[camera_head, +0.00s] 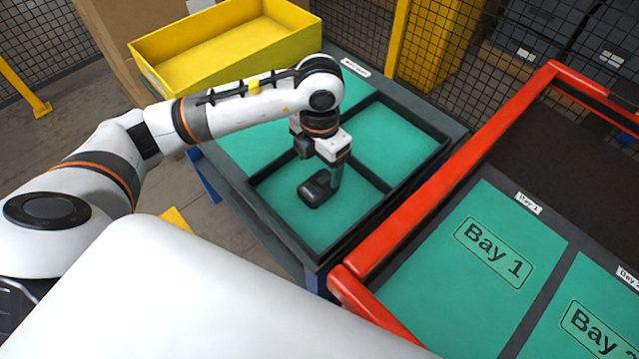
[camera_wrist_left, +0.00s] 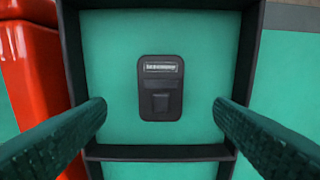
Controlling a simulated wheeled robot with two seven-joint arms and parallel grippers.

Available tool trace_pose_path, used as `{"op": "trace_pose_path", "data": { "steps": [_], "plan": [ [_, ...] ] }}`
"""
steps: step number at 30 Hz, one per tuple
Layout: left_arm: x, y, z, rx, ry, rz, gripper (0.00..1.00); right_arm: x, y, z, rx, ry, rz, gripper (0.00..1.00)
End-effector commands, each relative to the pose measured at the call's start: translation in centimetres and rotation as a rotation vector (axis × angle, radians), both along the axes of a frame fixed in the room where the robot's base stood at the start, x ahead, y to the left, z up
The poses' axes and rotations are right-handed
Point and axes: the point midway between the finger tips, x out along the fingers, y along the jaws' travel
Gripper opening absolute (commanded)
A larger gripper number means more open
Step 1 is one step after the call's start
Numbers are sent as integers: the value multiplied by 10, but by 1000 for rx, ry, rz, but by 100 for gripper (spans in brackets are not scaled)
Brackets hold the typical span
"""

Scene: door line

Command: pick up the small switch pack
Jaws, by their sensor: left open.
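The small switch pack (camera_head: 315,189) is a dark, rounded block lying on the green floor of a compartment in the dark-framed tray (camera_head: 292,252). In the left wrist view the switch pack (camera_wrist_left: 160,88) shows from above, with a pale label near one end and a raised square part near the other. My left gripper (camera_head: 337,176) hangs over that compartment, pointing down. In the left wrist view its two fingers (camera_wrist_left: 160,108) are wide apart, one on each side of the pack, with clear gaps and nothing between them touching. My right gripper is not in view.
Dark dividers (camera_head: 375,182) split the tray into compartments. A yellow bin (camera_head: 225,45) stands behind it. A red rail (camera_head: 440,190) runs along the right, beside the green Bay 1 panel (camera_head: 470,285). Wire mesh fencing stands at the back.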

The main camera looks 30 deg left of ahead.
Motion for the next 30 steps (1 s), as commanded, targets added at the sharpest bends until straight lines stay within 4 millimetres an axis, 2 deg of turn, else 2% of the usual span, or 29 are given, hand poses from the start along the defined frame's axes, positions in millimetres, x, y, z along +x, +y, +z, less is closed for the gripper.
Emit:
{"op": "trace_pose_path", "data": {
  "steps": [3,11,19,28,30],
  "plan": [
    [-1,0,-18,-2,5,0,76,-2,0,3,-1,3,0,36],
    [-1,0,-39,-3,3,-2,76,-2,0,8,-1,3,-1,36],
    [-2,2,-77,-4,4,-2,76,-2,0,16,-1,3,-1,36],
    [-1,1,-83,-4,-1,-4,76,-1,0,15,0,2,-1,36],
    [-1,1,-83,-4,-1,-4,65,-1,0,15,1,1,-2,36]
  ]
}}
